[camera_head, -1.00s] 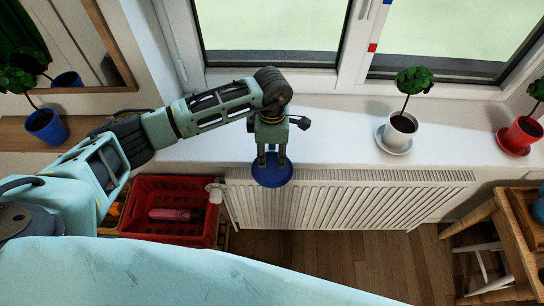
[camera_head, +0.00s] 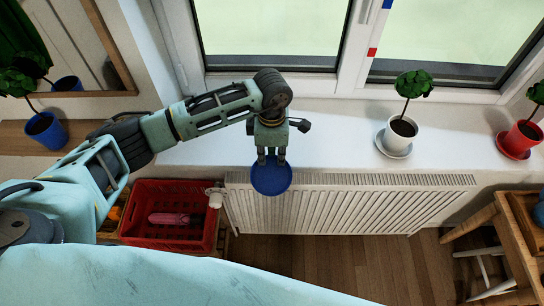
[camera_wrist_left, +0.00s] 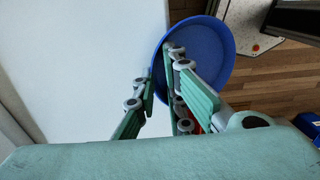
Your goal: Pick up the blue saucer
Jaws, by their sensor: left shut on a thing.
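The blue saucer (camera_head: 271,180) is at the front edge of the white windowsill, over the radiator in the head view. My left gripper (camera_head: 271,158) points down at its back rim and is shut on it. In the left wrist view the saucer (camera_wrist_left: 226,52) shows as a blue disc tilted in the picture, with one finger of my left gripper (camera_wrist_left: 162,75) in front of it. The other finger is on its far side, by the white sill. My right gripper is not in view.
White pot on a saucer (camera_head: 400,134) and red pot on a red saucer (camera_head: 520,137) stand right on the sill (camera_head: 335,135). A radiator (camera_head: 340,205) is below. A red crate (camera_head: 150,210) is at lower left. A blue pot (camera_head: 47,130) stands at left. A wooden stool (camera_head: 510,235) is at right.

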